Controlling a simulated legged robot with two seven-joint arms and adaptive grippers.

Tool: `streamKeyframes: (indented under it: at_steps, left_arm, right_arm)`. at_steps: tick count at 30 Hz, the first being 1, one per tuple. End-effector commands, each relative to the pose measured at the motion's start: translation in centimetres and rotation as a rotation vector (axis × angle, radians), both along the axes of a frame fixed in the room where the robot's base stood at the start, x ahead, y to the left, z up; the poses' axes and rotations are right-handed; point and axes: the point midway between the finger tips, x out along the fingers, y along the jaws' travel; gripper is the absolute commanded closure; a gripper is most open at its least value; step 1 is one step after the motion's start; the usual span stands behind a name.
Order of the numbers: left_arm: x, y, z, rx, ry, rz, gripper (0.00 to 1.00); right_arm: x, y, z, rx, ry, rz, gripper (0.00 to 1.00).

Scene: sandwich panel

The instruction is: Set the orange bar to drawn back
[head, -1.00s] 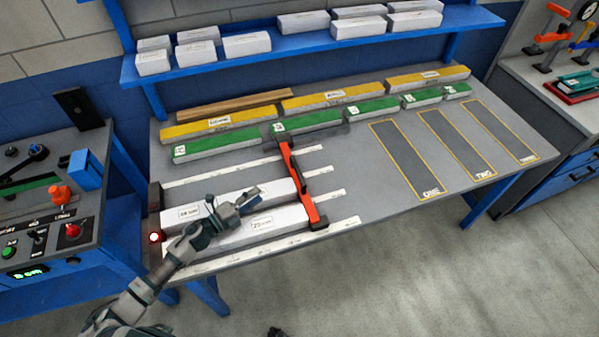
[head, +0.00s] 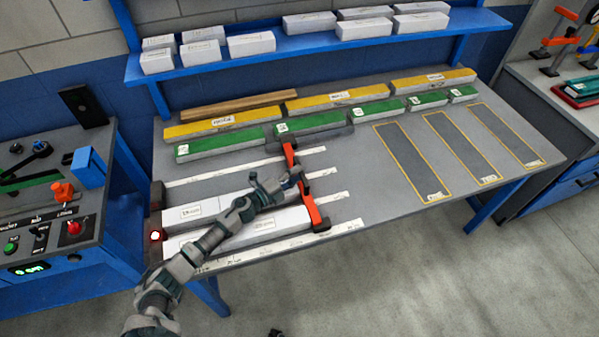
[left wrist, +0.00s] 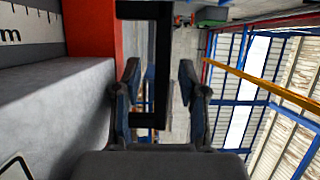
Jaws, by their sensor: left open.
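The orange bar (head: 311,208) lies across the white measuring strips and the white panels on the table, with dark ends. It also shows at the upper left of the left wrist view (left wrist: 90,30). A black handle (left wrist: 160,45) stands out from the bar. My left gripper (head: 279,181) is open at the left side of the bar, near its middle. In the left wrist view its two fingers (left wrist: 159,80) are on either side of the handle, apparently with gaps between. My right gripper is not in view.
A white panel (head: 195,212) lies left of the bar, with another just in front. Green blocks (head: 225,145) and yellow blocks (head: 215,125) line the back. Three outlined bays (head: 412,160) to the right are empty. A control console (head: 50,240) stands at left.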

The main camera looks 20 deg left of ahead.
Motion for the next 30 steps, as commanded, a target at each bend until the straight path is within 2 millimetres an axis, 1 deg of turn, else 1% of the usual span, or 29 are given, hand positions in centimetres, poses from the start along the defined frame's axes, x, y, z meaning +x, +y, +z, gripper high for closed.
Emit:
streamKeyframes:
  at_steps: [1, 3, 6, 14, 15, 17, 18, 20, 30]
  left_arm:
    - [0.6, -0.5, 0.0, -0.001, -0.001, 0.000, 0.58]
    - [1.2, -0.9, 0.0, 0.001, -0.001, 0.000, 0.58]
    - [1.6, -1.1, 0.0, -0.001, -0.001, 0.000, 0.58]
    - [1.7, -1.1, 0.0, -0.001, 0.000, -0.001, 0.58]
    - [1.7, -1.1, 0.0, -0.001, 0.000, -0.001, 0.61]
    - [1.7, -1.1, 0.0, -0.001, 0.000, -0.001, 0.76]
    - [1.7, -1.1, 0.0, -0.001, 0.000, -0.001, 0.86]
    - [1.7, -1.1, 0.0, -0.001, 0.000, -0.001, 1.00]
    - [1.7, -1.1, -0.2, -0.001, 0.003, 0.001, 1.00]
  right_arm:
    - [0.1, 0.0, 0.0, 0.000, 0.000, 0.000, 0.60]
    - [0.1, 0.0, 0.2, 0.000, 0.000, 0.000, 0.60]
    - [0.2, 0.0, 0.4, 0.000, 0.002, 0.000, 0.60]
    - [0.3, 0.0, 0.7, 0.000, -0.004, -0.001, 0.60]
    - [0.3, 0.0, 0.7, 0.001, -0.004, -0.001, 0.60]
    - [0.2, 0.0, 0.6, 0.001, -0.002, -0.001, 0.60]
    - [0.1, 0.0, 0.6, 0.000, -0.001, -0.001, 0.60]
    - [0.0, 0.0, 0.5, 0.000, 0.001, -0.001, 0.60]
    - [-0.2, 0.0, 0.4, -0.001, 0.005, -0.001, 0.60]
